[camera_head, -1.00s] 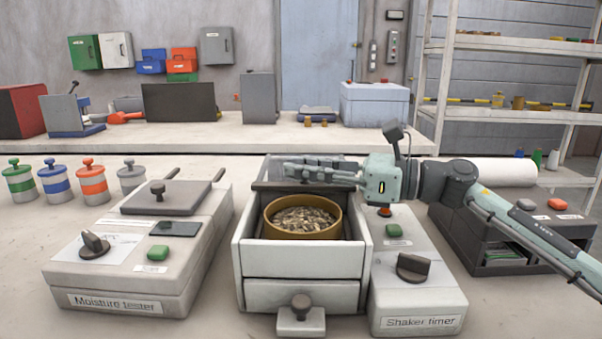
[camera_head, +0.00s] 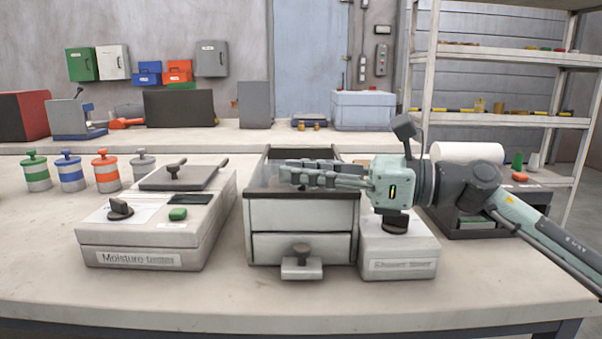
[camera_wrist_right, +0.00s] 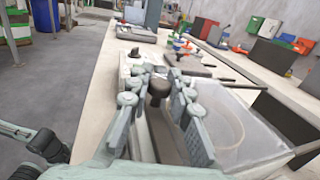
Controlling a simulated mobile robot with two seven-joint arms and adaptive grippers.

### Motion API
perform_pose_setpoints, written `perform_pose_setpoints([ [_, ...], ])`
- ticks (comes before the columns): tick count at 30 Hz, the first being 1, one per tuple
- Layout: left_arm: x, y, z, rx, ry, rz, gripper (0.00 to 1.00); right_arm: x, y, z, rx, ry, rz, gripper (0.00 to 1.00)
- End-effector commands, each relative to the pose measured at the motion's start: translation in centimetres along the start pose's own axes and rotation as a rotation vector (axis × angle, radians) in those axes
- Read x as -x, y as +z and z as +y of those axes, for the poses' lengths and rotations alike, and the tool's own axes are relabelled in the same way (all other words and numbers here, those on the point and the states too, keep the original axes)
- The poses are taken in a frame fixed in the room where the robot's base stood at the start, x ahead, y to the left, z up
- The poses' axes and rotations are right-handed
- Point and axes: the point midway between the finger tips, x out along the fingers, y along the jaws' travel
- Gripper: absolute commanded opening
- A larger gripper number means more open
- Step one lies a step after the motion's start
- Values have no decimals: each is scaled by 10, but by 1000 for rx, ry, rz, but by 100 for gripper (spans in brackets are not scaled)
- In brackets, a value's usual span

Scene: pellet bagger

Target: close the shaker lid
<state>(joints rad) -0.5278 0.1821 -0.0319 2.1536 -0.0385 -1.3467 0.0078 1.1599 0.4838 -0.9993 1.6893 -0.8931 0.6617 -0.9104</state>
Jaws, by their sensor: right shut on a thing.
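The shaker is the pale box (camera_head: 300,216) in the middle of the bench, with a dark-edged clear lid (camera_wrist_right: 246,122) over its top. In the right wrist view a round sieve rim shows faintly through the lid. The dark lid knob (camera_wrist_right: 158,90) stands between the fingers of my right gripper (camera_head: 285,172). This gripper is shut on the knob at the lid's front bar; it also shows in the wrist view (camera_wrist_right: 158,80). The gripper hides part of the lid, and I cannot tell whether the lid sits fully flush. My left gripper is out of view.
The moisture tester (camera_head: 150,232) stands left of the shaker, and the shaker timer (camera_head: 398,245) stands close on its right, partly under my arm. Several lidded jars (camera_head: 105,172) stand at the left. The bench front (camera_head: 230,300) is clear.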

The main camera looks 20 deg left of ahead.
Motion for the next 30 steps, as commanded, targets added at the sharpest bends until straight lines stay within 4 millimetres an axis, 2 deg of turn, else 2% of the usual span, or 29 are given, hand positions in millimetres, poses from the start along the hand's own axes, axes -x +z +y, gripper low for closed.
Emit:
perform_pose_setpoints([
  [10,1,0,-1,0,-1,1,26,0,-2,5,-4,12,5,0],
  [11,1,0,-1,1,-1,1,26,0,-2,5,-4,13,5,21],
  [16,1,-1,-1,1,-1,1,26,0,-2,5,-4,11,5,42],
  [26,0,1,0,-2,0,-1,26,2,-1,3,-3,7,2,42],
  [30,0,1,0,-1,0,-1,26,17,-1,2,-2,3,2,42],
])
